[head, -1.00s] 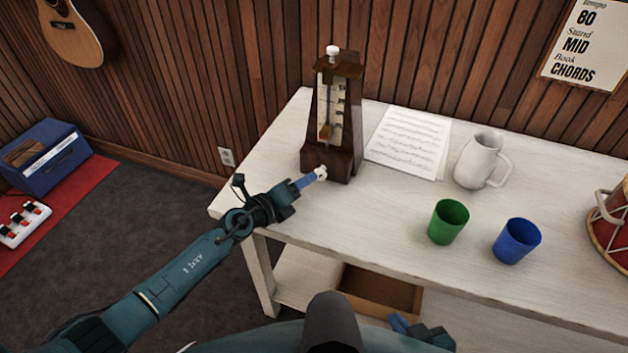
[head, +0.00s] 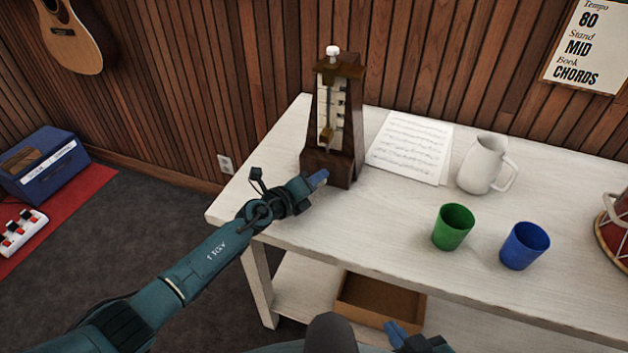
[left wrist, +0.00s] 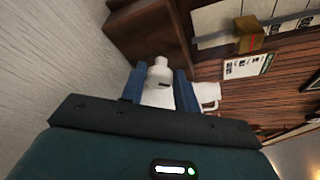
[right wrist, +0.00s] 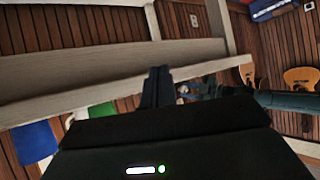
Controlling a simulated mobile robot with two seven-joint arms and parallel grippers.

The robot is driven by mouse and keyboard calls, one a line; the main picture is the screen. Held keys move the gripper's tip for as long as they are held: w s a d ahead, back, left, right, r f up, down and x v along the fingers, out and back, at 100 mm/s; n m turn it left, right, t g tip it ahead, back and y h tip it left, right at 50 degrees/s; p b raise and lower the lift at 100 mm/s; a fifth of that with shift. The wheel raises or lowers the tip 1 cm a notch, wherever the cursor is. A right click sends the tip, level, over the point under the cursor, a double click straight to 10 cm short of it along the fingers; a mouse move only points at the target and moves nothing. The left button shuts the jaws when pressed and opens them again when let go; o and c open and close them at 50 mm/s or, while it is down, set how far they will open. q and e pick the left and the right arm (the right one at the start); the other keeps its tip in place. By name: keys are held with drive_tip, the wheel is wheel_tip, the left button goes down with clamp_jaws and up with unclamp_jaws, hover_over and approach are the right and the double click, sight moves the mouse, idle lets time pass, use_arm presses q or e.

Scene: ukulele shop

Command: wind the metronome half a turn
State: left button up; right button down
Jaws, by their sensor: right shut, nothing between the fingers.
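The dark wooden metronome (head: 343,130) stands upright near the left end of the white table, with a white knob on top and a scale on its face. My left gripper (head: 319,180) is at its lower left front. In the left wrist view the white winding key (left wrist: 160,77) sits between the spread left fingers (left wrist: 159,88); I cannot tell if both touch it. In the head view the key is hidden by the fingers. My right gripper (head: 392,330) is low in front of the table, shut and empty; its closed fingers show in the right wrist view (right wrist: 157,85).
Sheet music (head: 410,147) lies right of the metronome. A white mug (head: 481,163), a green cup (head: 453,228), a blue cup (head: 524,246) and a drum (head: 615,230) stand further right. A wooden box (head: 380,303) is on the lower shelf. The table's front left is clear.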

use_arm(q)
drive_tip(key=c, duration=0.4)
drive_tip(key=shift+r+p, duration=0.2)
drive_tip(key=shift+p, duration=0.3)
drive_tip(key=shift+r+m+y+p, duration=0.15)
drive_tip(key=shift+m+y+p, duration=0.25)
drive_tip(key=shift+p, duration=0.55)
drive_tip(key=shift+d+r+m+p, duration=0.15)
drive_tip(key=shift+m+p, duration=0.45)
drive_tip(key=shift+p, duration=0.6)
drive_tip(key=shift+s+d+f+m+y+p, duration=0.1)
drive_tip(key=shift+f+m+y+p, duration=0.15)
drive_tip(key=shift+m+y+p, duration=0.25)
drive_tip(key=shift+f+m+y, duration=0.1)
drive_tip(key=shift+m+y, duration=0.3)
drive_tip(key=shift+m, duration=0.1)
drive_tip(key=shift+m+y+p, duration=0.3)
drive_tip(key=shift+m, duration=0.1)
use_arm(e)
drive_tip(key=shift+s+d+r+g+h, duration=0.25)
drive_tip(key=shift+d+r+g, duration=0.1)
drive_tip(key=shift+d, duration=0.15)
drive_tip(key=shift+s+d+r+g+h, duration=0.15)
drive_tip(key=shift+d+r+g+h, duration=0.15)
drive_tip(key=shift+d, duration=0.2)
drive_tip(key=shift+r, duration=0.1)
